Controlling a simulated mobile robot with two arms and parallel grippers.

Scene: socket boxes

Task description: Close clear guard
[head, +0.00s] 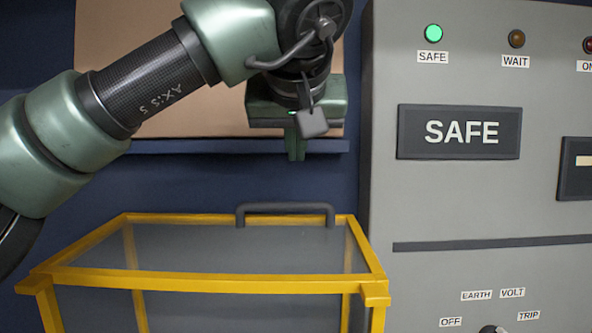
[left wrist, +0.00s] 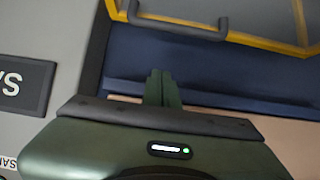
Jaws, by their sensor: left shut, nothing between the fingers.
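The clear guard (head: 210,248) is a see-through box with a yellow frame in the lower left of the head view. Its top panel looks level, with a dark handle (head: 285,208) along the far edge. My left gripper (head: 296,158) is above and behind the handle, pointing down, shut and empty, not touching it. In the left wrist view the shut fingers (left wrist: 162,88) show below the handle (left wrist: 178,28) and the yellow frame (left wrist: 265,42), apart from them. My right gripper is in neither view.
A grey panel (head: 480,195) stands to the right, with a lit green SAFE lamp (head: 433,33), a SAFE display (head: 459,132) and a dial (head: 490,329) at the bottom edge. A tan board (head: 160,60) and a dark blue wall (head: 180,185) are behind the guard.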

